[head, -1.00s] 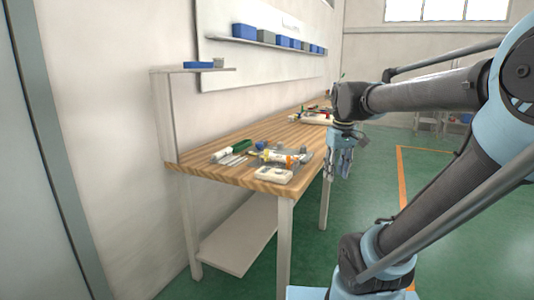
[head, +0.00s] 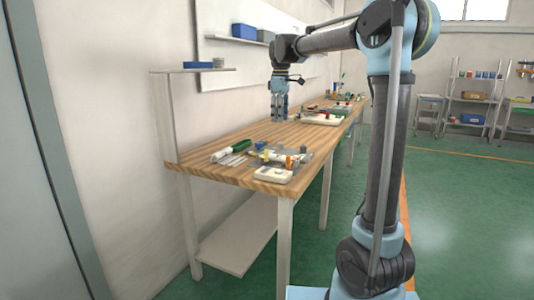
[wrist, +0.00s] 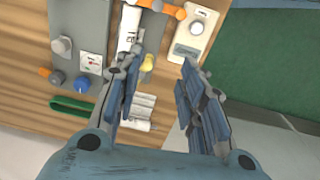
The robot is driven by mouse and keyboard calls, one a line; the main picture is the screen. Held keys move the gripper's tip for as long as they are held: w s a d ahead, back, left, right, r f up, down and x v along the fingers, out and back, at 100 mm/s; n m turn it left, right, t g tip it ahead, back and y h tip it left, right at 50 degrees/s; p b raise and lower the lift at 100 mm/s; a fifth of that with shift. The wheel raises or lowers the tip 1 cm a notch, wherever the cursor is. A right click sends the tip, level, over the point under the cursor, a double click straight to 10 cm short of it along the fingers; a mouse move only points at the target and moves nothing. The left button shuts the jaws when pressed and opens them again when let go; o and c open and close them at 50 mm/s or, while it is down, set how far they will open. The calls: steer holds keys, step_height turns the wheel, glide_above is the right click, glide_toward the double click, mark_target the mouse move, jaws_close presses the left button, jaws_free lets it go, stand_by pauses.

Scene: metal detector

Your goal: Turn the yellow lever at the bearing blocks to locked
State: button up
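An orange lever (wrist: 168,9) sits further along the fixture, at the top of the wrist view. My gripper (wrist: 160,72) is open and empty, with the yellow lever seen between its fingers, nearer the left one. In the head view my gripper (head: 279,114) hangs fingers down above the bench, apart from the fixture.
A small shelf (head: 170,71) stands at the bench's left end.

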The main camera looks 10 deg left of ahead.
steer(key=n, duration=0.2)
glide_above(267, 150)
steer(key=f, duration=1.7)
steer(key=shift+w+a, duration=0.1)
steer(key=shift+w, duration=0.25)
steer(key=shift+r, duration=0.1)
jaws_close()
